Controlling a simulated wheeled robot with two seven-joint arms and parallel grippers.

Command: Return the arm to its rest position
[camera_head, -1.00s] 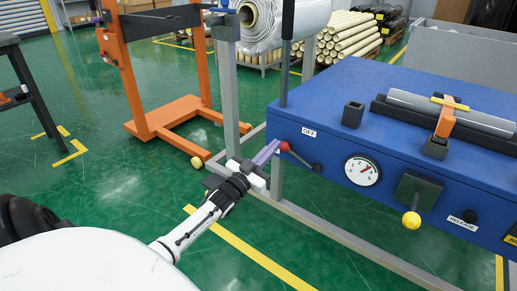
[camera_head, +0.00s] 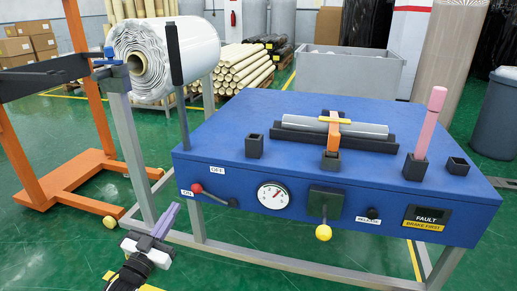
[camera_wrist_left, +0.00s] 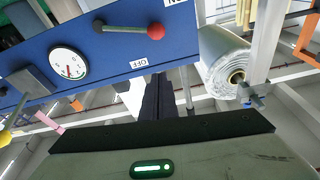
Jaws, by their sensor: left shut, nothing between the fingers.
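My left gripper (camera_head: 173,209) is shut and empty, its purple fingers pointing up in front of the blue bench's left front corner. In the left wrist view its dark fingers (camera_wrist_left: 158,100) reach toward the bench. The lever's red knob (camera_head: 197,188) is close to the fingertips but apart from them. The lever slants beside the ON label (camera_head: 187,194), with its black pivot end to the right. The red knob also shows in the left wrist view (camera_wrist_left: 156,30). My right gripper is not in view.
The blue bench (camera_head: 240,140) carries a gauge (camera_head: 273,195), a yellow knob (camera_head: 323,232), a FAULT display (camera_head: 427,218) and a pink rod (camera_head: 431,120). A wrapped roll (camera_head: 185,45) hangs behind at left. An orange frame (camera_head: 75,185) stands left, with green floor between.

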